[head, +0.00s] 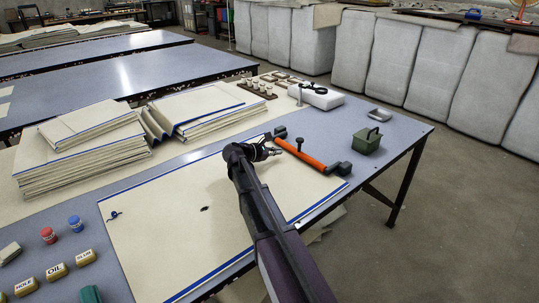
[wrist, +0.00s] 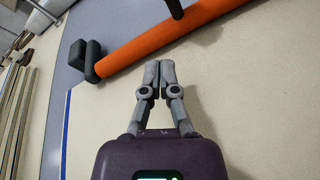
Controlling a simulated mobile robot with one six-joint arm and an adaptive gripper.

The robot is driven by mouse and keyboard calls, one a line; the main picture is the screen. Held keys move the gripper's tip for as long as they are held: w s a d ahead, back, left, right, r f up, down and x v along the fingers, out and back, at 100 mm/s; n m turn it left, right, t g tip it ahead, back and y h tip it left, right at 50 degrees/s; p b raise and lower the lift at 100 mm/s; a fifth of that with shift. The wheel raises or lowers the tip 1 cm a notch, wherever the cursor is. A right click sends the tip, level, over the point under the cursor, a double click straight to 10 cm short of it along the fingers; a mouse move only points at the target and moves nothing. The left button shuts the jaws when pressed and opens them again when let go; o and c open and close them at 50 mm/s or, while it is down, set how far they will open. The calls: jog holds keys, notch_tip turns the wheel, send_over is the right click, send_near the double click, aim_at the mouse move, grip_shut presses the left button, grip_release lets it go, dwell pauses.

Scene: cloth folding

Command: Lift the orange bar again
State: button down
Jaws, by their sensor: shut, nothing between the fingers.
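The orange bar (head: 306,154) lies at the far right part of the spread cream cloth (head: 170,220), with dark blocks at its ends. In the wrist view the orange bar (wrist: 165,38) crosses the top of the picture, with a dark end block (wrist: 87,60) at its left and a dark post above its middle. My gripper (head: 276,152) is beside the bar, on its left. In the wrist view my gripper (wrist: 158,65) has its fingertips together, just short of the bar and with nothing between them.
A green box (head: 366,141) and a grey clamp-like piece (head: 379,114) stand right of the bar. A white device (head: 318,97) is behind it. Folded cloth stacks (head: 85,150) fill the left. Small bottles and labelled blocks (head: 57,271) are at the lower left.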

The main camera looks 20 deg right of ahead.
aim_at(294, 148)
jog(key=b+x, duration=0.1)
jog(key=x, duration=0.2)
jog(key=shift+w+d+f, duration=0.15)
jog(key=shift+d, duration=0.1)
jog(key=shift+s+d+r+p, duration=0.1)
jog(key=shift+s+r+p, duration=0.1)
jog(key=shift+r+p, duration=0.45)
jog(key=shift+s+d+r+p, duration=0.2)
jog(key=shift+d+r+p, duration=0.25)
jog(key=shift+r+p, duration=0.1)
jog(key=shift+s+d+r+p, duration=0.2)
jog(key=shift+d+r+p, duration=0.2)
jog(key=shift+r+p, duration=0.15)
